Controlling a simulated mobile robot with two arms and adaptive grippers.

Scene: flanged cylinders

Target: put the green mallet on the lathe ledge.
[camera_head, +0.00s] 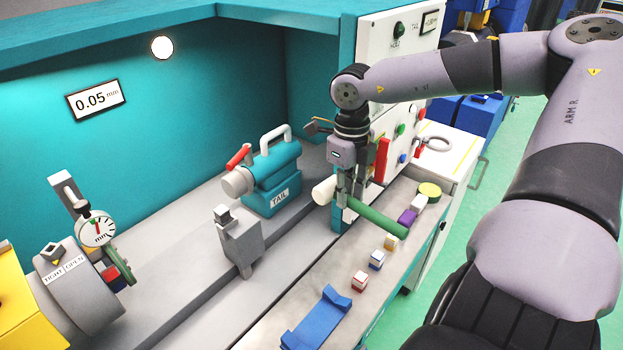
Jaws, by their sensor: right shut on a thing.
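The green mallet has a long green handle (378,218) and a pale, cream-coloured head (324,191). My right gripper (346,195) points down and is shut on the mallet near its head. The handle slants down to the right, over the lathe ledge (325,272), a pale strip along the front of the machine. I cannot tell whether the mallet touches the ledge or hangs just above it. My left gripper is not in view.
On the ledge are several small blocks (376,260), a purple block (407,216), a yellow-green round piece (429,190) and a blue cradle (317,318). The teal tailstock (271,180) and a grey tool post (238,240) stand behind. Bare ledge shows between blocks and cradle.

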